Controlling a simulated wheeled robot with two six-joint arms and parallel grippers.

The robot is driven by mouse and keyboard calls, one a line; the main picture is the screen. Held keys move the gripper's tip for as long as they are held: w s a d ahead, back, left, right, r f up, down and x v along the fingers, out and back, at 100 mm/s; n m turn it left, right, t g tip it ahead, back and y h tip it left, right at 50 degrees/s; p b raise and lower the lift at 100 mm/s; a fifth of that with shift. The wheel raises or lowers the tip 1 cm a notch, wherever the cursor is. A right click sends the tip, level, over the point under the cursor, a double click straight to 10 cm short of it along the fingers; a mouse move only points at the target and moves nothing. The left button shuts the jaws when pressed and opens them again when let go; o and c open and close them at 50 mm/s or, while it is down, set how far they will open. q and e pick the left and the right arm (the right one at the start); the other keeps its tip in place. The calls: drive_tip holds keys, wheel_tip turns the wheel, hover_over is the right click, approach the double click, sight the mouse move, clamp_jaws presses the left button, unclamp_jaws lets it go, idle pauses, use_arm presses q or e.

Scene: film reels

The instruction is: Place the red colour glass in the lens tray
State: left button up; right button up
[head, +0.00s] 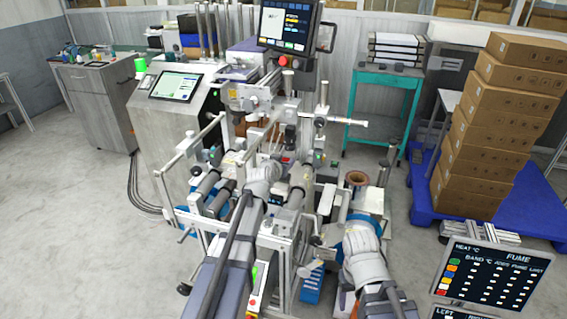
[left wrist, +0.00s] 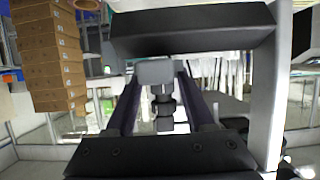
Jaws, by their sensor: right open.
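I cannot make out the red colour glass or the lens tray for certain in either view. In the head view a tiny red spot (head: 286,160) shows on the machine, too small to identify. My left gripper (head: 273,163) reaches into the middle of the machine; its fingers are too small and cluttered to read. My right gripper (head: 321,243) is open, low at the machine's right front, near a blue round part. The left wrist view shows dark bars and a grey block, with no clear fingertips.
The printing machine (head: 175,150) with rollers and a screen fills the middle. A teal cart (head: 385,80) stands behind right, and stacked cartons (head: 490,130) on a blue pallet (head: 440,205) at the right. A grey cabinet (head: 98,105) stands at the left. The left floor is clear.

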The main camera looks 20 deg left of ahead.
use_arm(q)
drive_tip(key=o, duration=0.4)
drive_tip(key=shift+r, duration=0.2)
drive_tip(key=p+v, duration=0.3)
drive_tip(key=v, duration=0.4)
drive_tip(key=shift+s+r, duration=0.1)
drive_tip(key=shift+s, duration=0.1)
